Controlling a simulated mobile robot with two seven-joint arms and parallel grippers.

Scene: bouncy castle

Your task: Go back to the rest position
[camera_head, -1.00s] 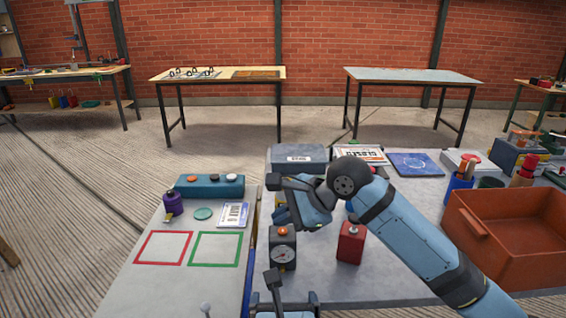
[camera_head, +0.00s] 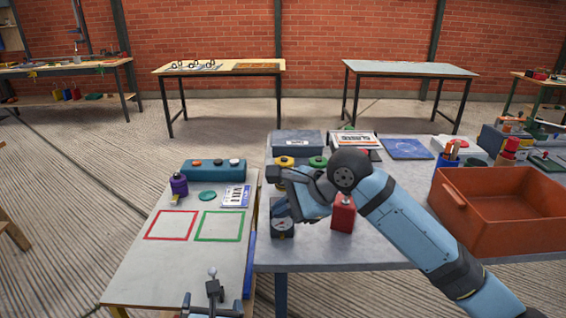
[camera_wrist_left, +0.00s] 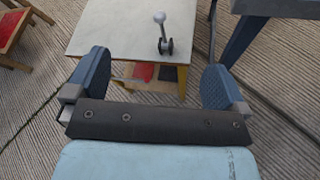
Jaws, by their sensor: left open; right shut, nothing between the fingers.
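My right gripper (camera_head: 284,207) hangs above the grey table, beside a gauge box with a dial (camera_head: 282,226) and left of a red block-like object (camera_head: 343,214). It is shut with nothing visible held, and it partly covers the top of the gauge box. My left gripper (camera_head: 213,303) is at the bottom edge of the head view, by the front of the light side table. In the left wrist view (camera_wrist_left: 157,80) its two blue fingers are wide apart and empty. A small lever with a round grey knob (camera_wrist_left: 160,18) shows beyond them on the light table.
The light side table (camera_head: 172,268) carries red and green outlined squares, a purple object (camera_head: 179,184) and a blue button box (camera_head: 214,170). The grey table (camera_head: 385,250) carries an orange-red bin (camera_head: 500,230) at right. A wooden stool (camera_wrist_left: 22,28) stands at left. Floor shows around the tables.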

